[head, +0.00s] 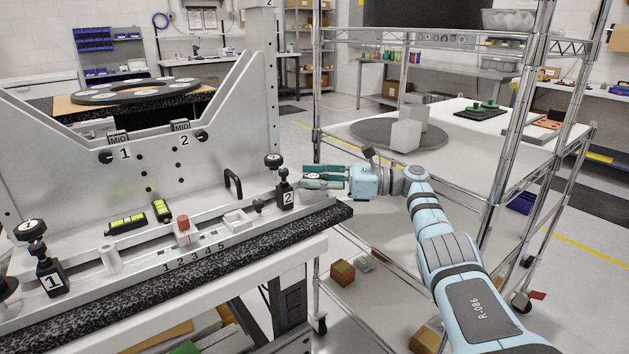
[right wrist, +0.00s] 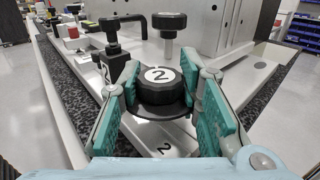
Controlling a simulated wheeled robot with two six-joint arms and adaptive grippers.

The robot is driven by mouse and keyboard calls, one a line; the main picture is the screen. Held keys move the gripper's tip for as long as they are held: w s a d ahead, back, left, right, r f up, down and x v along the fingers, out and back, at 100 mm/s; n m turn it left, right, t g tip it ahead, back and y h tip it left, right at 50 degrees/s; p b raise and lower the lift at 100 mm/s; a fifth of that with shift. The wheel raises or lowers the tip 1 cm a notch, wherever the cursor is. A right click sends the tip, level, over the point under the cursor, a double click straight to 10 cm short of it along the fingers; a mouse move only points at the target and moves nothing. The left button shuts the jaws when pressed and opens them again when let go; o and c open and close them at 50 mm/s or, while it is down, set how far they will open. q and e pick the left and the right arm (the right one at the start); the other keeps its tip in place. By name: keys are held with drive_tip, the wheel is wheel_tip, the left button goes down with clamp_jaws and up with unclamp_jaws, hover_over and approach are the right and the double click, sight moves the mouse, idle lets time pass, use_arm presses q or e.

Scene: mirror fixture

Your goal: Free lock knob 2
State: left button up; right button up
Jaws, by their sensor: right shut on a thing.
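Lock knob 2 (right wrist: 160,80) is a black ribbed knob with a white disc marked 2. In the right wrist view it sits between the teal pads of my right gripper (right wrist: 164,98), which is shut on it from both sides. The fingers hide part of the knob's sides. My left gripper is not in view.
Another black knob (head: 273,160) stands close behind on a post, also seen in the right wrist view (right wrist: 165,22). A black handle (head: 232,182) and a red knob (head: 183,223) are further left. A wire shelf rack (head: 317,90) stands behind my right arm.

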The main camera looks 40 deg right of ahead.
sight(314, 176)
drive_tip(key=o, duration=1.1)
drive_tip(key=shift+o, duration=0.2)
wheel_tip(314, 176, up, 10)
drive_tip(key=shift+f, duration=0.1)
